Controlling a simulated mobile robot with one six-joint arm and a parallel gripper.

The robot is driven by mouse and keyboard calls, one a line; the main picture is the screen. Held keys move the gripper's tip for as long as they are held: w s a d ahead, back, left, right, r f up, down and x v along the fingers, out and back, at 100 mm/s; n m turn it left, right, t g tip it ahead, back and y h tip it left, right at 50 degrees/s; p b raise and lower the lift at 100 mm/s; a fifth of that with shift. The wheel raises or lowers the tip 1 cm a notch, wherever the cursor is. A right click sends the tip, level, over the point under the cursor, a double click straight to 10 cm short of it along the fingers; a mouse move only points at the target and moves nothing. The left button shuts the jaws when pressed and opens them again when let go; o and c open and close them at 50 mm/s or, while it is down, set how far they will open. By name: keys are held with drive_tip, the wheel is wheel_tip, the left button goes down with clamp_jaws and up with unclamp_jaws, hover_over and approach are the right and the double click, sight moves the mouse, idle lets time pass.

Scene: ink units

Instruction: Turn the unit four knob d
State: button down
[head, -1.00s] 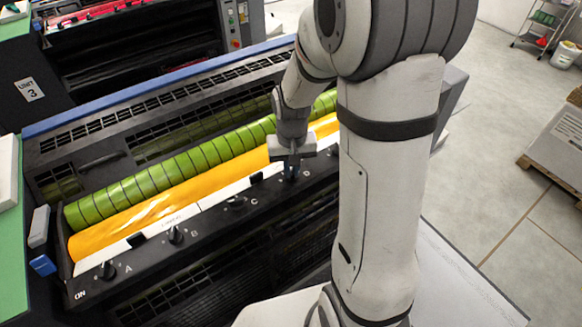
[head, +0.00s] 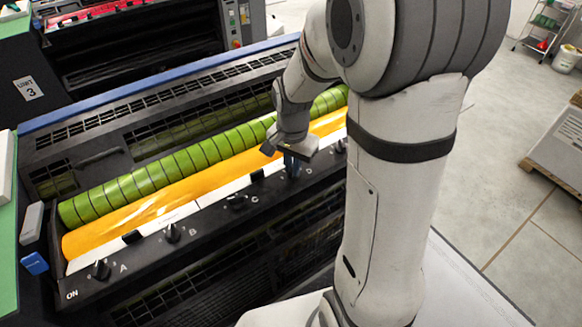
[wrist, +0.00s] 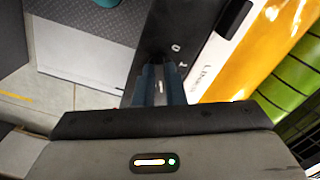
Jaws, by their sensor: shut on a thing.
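My gripper (head: 292,172) reaches down to the dark knob rail (head: 210,232) of the press unit. Its blue fingertips are shut on knob D, just right of the knob marked C (head: 237,202). The knob itself is almost wholly hidden by the fingers. In the wrist view the two blue fingers (wrist: 161,88) point at the dark rail, close together. Black knobs A (head: 101,270) and B (head: 173,234) stand further left on the rail. A further knob (head: 340,147) shows at the right, beside my arm.
A yellow-orange roller (head: 150,215) and a green banded roller (head: 160,178) run just behind the rail. A unit marked 3 (head: 29,89) stands at the back left. Open floor (head: 500,130) lies to the right.

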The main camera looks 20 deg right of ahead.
drive_tip(key=shift+m, duration=1.1)
drive_tip(key=shift+b, duration=0.3)
drive_tip(key=c, duration=1.5)
unclamp_jaws()
drive_tip(key=shift+r, duration=0.1)
drive_tip(key=shift+r, duration=0.35)
wheel_tip(320, 180, up, 7)
drive_tip(key=shift+f+b, duration=0.1)
drive_tip(key=shift+b, duration=0.2)
drive_tip(key=shift+s, duration=0.1)
